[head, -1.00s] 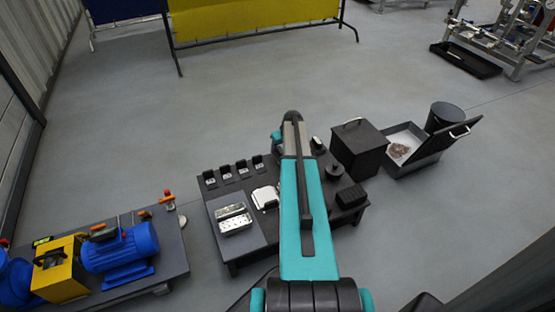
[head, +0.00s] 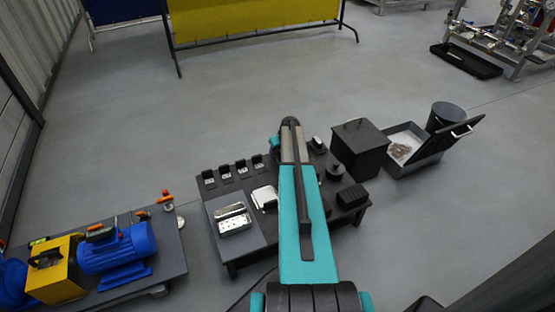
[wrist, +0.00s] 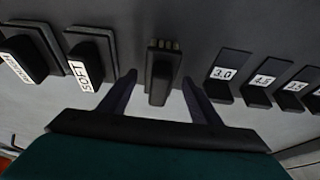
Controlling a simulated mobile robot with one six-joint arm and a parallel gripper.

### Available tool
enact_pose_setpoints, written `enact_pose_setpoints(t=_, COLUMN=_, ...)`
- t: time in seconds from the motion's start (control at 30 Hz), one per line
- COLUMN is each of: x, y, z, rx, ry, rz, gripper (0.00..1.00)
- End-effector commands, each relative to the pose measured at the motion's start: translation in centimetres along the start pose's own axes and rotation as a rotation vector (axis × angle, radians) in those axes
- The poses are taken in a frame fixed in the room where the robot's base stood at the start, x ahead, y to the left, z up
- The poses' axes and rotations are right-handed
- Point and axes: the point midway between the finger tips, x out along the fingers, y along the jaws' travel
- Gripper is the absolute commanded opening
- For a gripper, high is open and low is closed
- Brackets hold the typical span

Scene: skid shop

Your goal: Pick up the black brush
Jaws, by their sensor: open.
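The black brush (wrist: 162,62) shows in the wrist view, upper middle, with a row of pale tufts at its far end. Its narrow body points back toward my gripper. My gripper (wrist: 159,78) is open, with one dark finger on each side of the brush's near end. There is a visible gap on both sides, and I cannot tell the height of the fingers above the table. In the head view my arm reaches over the dark table (head: 245,258) and hides the brush and the gripper.
In the wrist view, a block labelled SOFT (wrist: 88,58) and another labelled block (wrist: 28,55) stand left; number-labelled holders, including 3.0 (wrist: 224,80), stand right. In the head view, a black box (head: 358,150) and an open grey case (head: 425,155) stand beyond the table.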

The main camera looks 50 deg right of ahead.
Motion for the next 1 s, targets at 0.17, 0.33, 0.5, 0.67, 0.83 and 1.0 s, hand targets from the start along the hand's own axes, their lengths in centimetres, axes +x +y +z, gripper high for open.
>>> enact_pose_setpoints(t=0.17, x=0.01, y=-0.03, z=0.00, rx=0.000, ry=0.000, rz=0.000, gripper=0.58)
enact_pose_setpoints(t=0.33, x=0.00, y=-0.04, z=0.00, rx=0.000, ry=0.000, rz=0.000, gripper=0.58)
enact_pose_setpoints(t=0.5, x=0.00, y=-0.05, z=0.00, rx=-0.001, ry=0.000, rz=0.000, gripper=0.58)
enact_pose_setpoints(t=0.67, x=0.00, y=-0.06, z=0.00, rx=-0.001, ry=0.000, rz=0.000, gripper=0.33)
enact_pose_setpoints(t=0.83, x=0.00, y=-0.07, z=-0.02, rx=-0.001, ry=0.000, rz=-0.001, gripper=0.12)
enact_pose_setpoints(t=1.0, x=-0.02, y=-0.08, z=-0.03, rx=-0.001, ry=0.000, rz=-0.001, gripper=0.12)
